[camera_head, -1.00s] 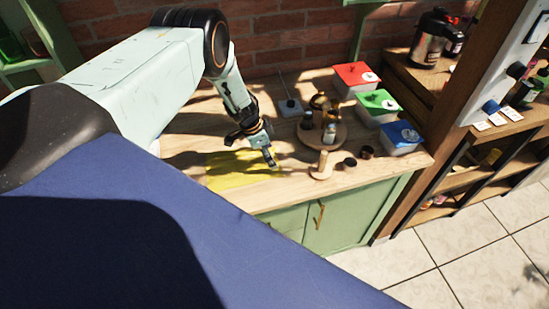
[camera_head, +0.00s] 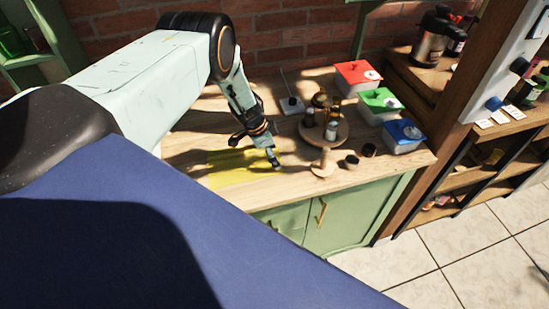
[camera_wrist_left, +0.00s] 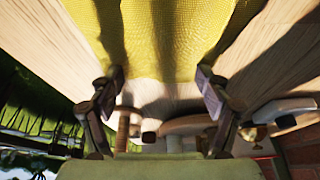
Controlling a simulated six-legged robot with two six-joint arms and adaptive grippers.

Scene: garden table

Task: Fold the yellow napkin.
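The yellow napkin (camera_head: 228,171) lies spread on the wooden worktop, near its front edge, with dark shadow bands across it. My left gripper (camera_head: 255,149) is over the napkin's right part, its two fingers spread apart, and the arm hides some of the cloth. In the left wrist view the napkin (camera_wrist_left: 175,35) fills the upper middle. The open fingers of the left gripper (camera_wrist_left: 160,78) stand to either side of its near part, with nothing seen gripped. I cannot tell whether the fingertips touch the cloth. My right gripper is not in view.
A round wooden stand (camera_head: 341,133) with small bottles is just right of the gripper, with small dark cups (camera_head: 351,162) beside it. Red (camera_head: 357,75), green (camera_head: 381,101) and blue-lidded (camera_head: 402,137) boxes line the right side. A brick wall is behind.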

